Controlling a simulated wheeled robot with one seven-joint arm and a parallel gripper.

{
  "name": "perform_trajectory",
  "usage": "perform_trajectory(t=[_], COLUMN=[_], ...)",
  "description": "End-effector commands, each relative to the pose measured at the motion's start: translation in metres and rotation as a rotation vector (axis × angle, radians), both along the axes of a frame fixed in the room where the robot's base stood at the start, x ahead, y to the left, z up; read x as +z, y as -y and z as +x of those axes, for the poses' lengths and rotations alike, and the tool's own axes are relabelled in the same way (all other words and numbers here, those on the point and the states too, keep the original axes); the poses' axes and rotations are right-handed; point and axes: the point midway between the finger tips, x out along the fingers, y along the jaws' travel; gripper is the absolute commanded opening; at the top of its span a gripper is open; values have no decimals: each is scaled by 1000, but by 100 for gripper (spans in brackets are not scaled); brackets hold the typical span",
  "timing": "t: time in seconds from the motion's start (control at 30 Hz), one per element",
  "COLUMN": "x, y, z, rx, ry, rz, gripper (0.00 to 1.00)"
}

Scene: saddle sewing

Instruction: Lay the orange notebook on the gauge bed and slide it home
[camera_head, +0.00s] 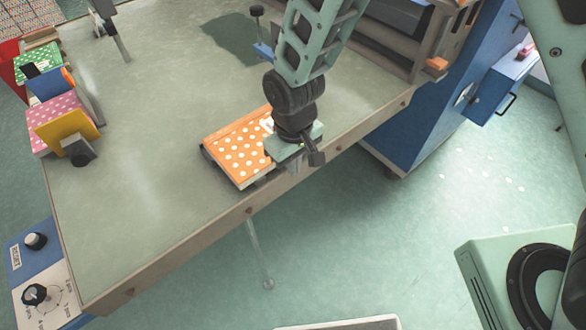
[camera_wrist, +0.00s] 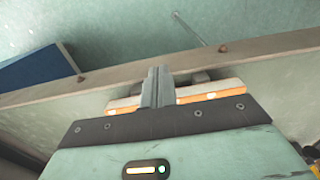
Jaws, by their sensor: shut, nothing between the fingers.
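The orange notebook (camera_head: 238,148) with white dots lies flat near the table's front edge. It rests on a low dark base, which looks like the gauge bed (camera_head: 214,166); most of that base is hidden under it. My gripper (camera_head: 316,157) is at the notebook's right end, with the wrist covering that end. In the wrist view my gripper (camera_wrist: 158,80) is shut and empty. The notebook's orange and pale edge (camera_wrist: 205,96) shows on both sides of the fingers. I cannot tell whether the fingers touch it.
The table's middle left (camera_head: 140,150) is clear.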

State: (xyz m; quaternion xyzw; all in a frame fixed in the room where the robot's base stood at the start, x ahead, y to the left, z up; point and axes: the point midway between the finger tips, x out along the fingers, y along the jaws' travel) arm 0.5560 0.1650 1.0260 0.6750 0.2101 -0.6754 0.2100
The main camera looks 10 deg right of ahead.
Motion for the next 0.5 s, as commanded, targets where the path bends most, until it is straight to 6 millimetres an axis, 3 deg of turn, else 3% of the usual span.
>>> perform_trajectory(t=[0.5], x=[69], y=[-1], z=[0], rx=[1], ry=[3], rz=[3], gripper=[0])
